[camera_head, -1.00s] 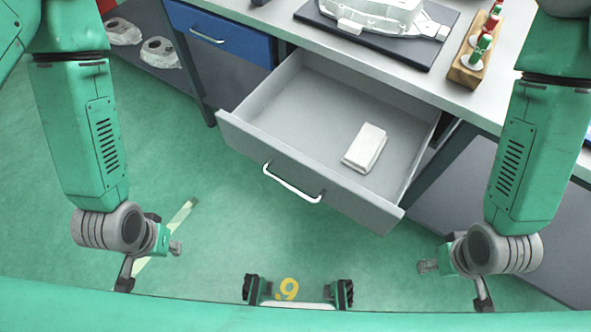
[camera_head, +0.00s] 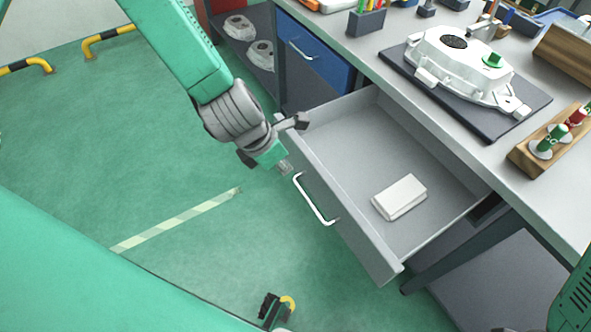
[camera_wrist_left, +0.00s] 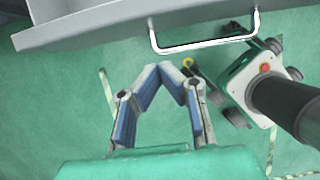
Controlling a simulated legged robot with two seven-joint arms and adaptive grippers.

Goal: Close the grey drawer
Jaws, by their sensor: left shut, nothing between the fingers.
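The grey drawer (camera_head: 362,243) under the workbench is pulled well out in the head view. A white block (camera_head: 400,197) lies inside it. Its white bar handle (camera_head: 314,201) is on the front panel. My left gripper (camera_head: 285,168) is shut and empty, close to the left end of the front panel near the handle; I cannot tell whether it touches. In the left wrist view the fingertips (camera_wrist_left: 172,70) meet below the handle (camera_wrist_left: 203,42), with a gap showing in the picture. The drawer front (camera_wrist_left: 100,27) crosses the top there. My right gripper is out of view.
A blue drawer (camera_head: 314,55) beside the grey one is shut. On the bench (camera_head: 400,38) are a casting on a dark mat (camera_head: 460,110), a wooden block with coloured pieces (camera_head: 530,155) and a pen holder (camera_head: 366,22).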

